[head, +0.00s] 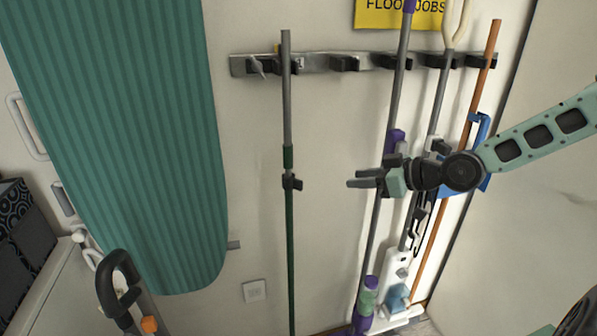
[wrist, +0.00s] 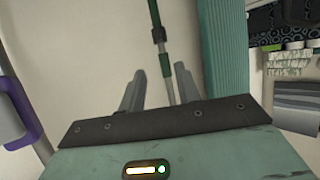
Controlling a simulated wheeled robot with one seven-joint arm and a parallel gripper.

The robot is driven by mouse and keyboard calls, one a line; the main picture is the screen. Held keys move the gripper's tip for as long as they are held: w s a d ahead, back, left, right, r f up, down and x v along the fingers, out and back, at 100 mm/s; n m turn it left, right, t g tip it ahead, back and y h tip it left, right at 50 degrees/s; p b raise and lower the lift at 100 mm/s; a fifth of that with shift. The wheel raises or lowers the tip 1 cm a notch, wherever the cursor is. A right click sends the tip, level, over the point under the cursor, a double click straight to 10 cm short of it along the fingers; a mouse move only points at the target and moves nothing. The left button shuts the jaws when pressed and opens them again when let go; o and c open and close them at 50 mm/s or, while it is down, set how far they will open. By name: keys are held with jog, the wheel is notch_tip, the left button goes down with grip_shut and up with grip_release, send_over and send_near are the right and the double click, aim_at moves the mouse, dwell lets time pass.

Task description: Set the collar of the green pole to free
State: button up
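The green pole (head: 290,250) hangs upright against the wall, with a green lower tube and a thinner grey upper tube. Its black collar (head: 290,182) sits a little below the green sleeve top, with a small piece sticking out to the right. I cannot tell the collar's setting. My gripper (head: 354,178) is to the right of the collar at about its height, apart from it, fingers pointing left. In the wrist view the fingers of my gripper (wrist: 160,85) are spread and empty. The pole (wrist: 166,65) shows between them, farther off, with its collar (wrist: 160,40) above the fingertips.
A wall rack (head: 320,64) holds the pole tops. A purple-and-grey mop (head: 397,90), a grey pole with a cream handle (head: 438,100) and an orange pole (head: 483,70) hang right, near my arm. A teal ironing board (head: 130,130) stands left. The wall around the collar is clear.

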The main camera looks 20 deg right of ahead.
aim_at(302, 181)
jog(key=p+x, duration=0.3)
jog(key=x, duration=1.4)
jog(key=shift+w+r, duration=0.1)
jog(key=shift+w, duration=0.15)
grip_shut()
